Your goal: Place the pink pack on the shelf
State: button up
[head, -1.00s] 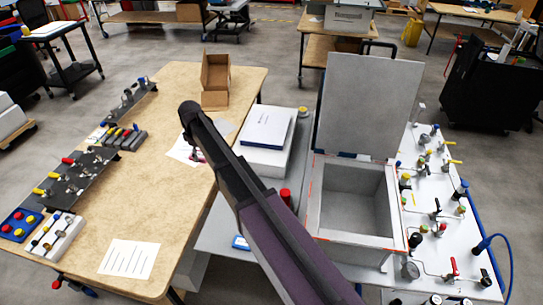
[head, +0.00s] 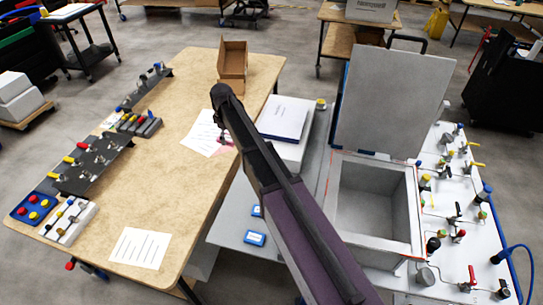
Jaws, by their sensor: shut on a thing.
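My arm reaches across the head view from the lower right, and its dark end hides most of my gripper (head: 222,138). The gripper is shut on the pink pack (head: 229,147), of which only a small pink patch shows below the arm's end. Both are over the wooden table's right side, near a white sheet; I cannot tell whether the pack touches the table. A low grey shelf-like surface (head: 227,226) lies right of the table, with small blue packs (head: 254,239) on it. My arm hides part of this surface.
The wooden table (head: 175,225) holds valve racks at left, paper sheets and an open cardboard box (head: 233,66). A white box with a booklet (head: 283,118) stands right of my arm. Farther right are an open grey chamber (head: 375,205) with raised lid and a valve panel (head: 455,255).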

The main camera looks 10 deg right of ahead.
jog(key=shift+n, duration=0.8)
jog(key=s+d+f+b, duration=0.4)
jog(key=s+f+b, duration=0.2)
jog(key=s, duration=0.1)
jog(key=s+d+f+b, duration=0.5)
jog(key=s+f+b, duration=0.2)
jog(key=s, duration=0.1)
jog(key=s+d+f+b, duration=0.5)
jog(key=s+f+b, duration=0.1)
jog(key=s+f, duration=0.1)
jog(key=shift+s+d+b, duration=0.15)
jog(key=shift+s+b, duration=0.05)
jog(key=shift+b, duration=0.2)
jog(key=shift+w, duration=0.1)
jog(key=b, duration=0.1)
send_over(250, 197)
jog(key=s, duration=0.1)
jog(key=shift+s+d+f, duration=0.15)
jog(key=shift+d+f, duration=0.2)
jog(key=shift+f, duration=0.3)
jog(key=shift+w+a, duration=0.2)
jog(key=shift+w, duration=0.1)
jog(key=shift+w+a+f+b, duration=0.15)
jog(key=shift+w+f+b, duration=0.15)
jog(key=shift+f+b, duration=1.55)
jog(key=shift+b, duration=0.15)
jog(key=shift+f, duration=0.15)
